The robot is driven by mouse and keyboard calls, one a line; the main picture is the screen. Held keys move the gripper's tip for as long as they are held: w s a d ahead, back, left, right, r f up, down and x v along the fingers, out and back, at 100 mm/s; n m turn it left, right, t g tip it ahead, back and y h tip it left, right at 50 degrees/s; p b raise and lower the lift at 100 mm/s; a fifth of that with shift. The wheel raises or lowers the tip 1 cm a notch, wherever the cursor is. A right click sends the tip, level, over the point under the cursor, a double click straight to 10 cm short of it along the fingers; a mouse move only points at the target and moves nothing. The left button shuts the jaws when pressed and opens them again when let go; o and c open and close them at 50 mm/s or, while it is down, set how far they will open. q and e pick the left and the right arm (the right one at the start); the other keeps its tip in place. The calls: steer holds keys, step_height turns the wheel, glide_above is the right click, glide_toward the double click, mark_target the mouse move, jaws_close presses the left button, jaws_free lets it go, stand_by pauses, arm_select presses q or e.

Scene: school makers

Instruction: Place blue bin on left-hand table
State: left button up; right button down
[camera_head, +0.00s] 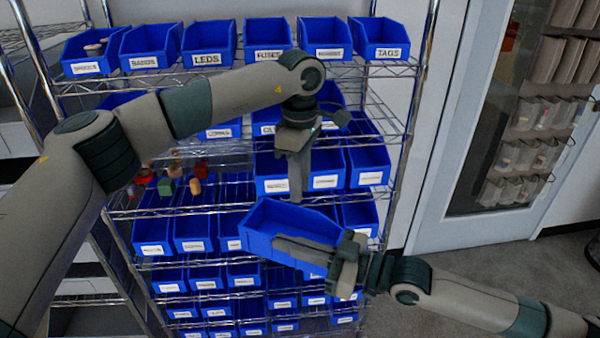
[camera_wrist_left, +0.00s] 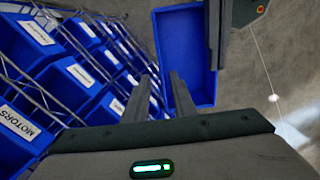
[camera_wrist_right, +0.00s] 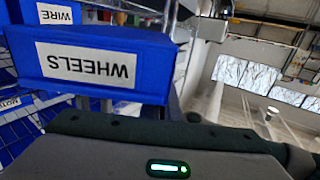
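A blue bin (camera_head: 285,220) is held out in front of the shelving, tilted; it looks empty. The right wrist view shows its "WHEELS" label upside down on the front of the blue bin (camera_wrist_right: 100,65). My right gripper (camera_head: 305,250) comes from the right and is shut on the bin's near side wall. My left gripper (camera_head: 296,190) hangs fingers down just above and behind the bin. In the left wrist view its fingers (camera_wrist_left: 158,90) are apart with nothing between them, and the blue bin (camera_wrist_left: 187,50) lies beyond. No left-hand table can be made out.
A wire shelving unit (camera_head: 365,72) packed with labelled blue bins stands directly behind the held bin. Several small coloured pieces (camera_head: 180,180) sit on its middle shelf. A glazed door or cabinet (camera_head: 515,130) stands at right. Floor (camera_head: 490,265) is open at lower right.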

mark_target(300, 228)
arm_select(q)
step_height(300, 228, down, 8)
steer(key=shift+f, duration=0.2)
steer(key=shift+c, duration=0.3)
jaws_close()
arm_select(e)
steer(key=c, duration=1.9)
jaws_free()
steer(key=shift+c, duration=0.2)
steer(key=shift+d, duration=0.1)
steer(key=v, duration=1.1)
steer(key=shift+s+d, duration=0.2)
steer(key=shift+d, duration=0.15)
